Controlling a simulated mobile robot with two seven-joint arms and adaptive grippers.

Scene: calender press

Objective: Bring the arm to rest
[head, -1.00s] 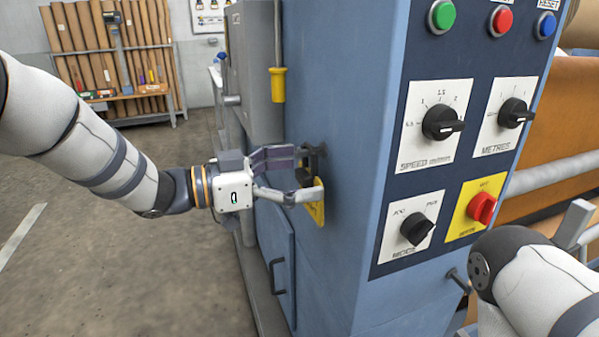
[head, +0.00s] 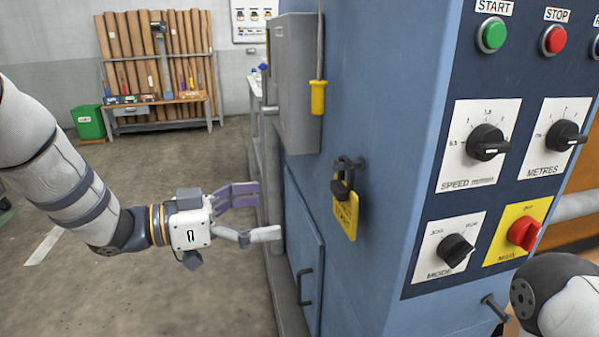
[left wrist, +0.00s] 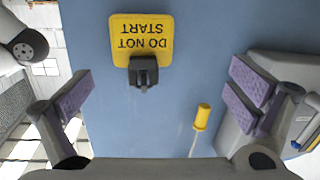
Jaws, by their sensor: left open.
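My left gripper (head: 262,213) is open and empty, to the left of the blue machine cabinet in the head view and clear of it. A black padlock (head: 341,187) with a yellow tag (head: 346,216) hangs from a hasp on the cabinet's side. In the left wrist view the tag (left wrist: 141,38) reads DO NOT START, upside down, with the padlock (left wrist: 143,72) below it. Both lie ahead of the spread fingers, apart from them. Part of my right arm shows at the lower right of the head view; its gripper is out of frame.
The blue cabinet (head: 385,100) carries a control panel with START (head: 492,35) and STOP (head: 553,40) buttons, and knobs. A yellow-handled pull (head: 318,97) hangs on its side. A cabinet door handle (head: 304,286) is below. Open floor (head: 150,280) lies left.

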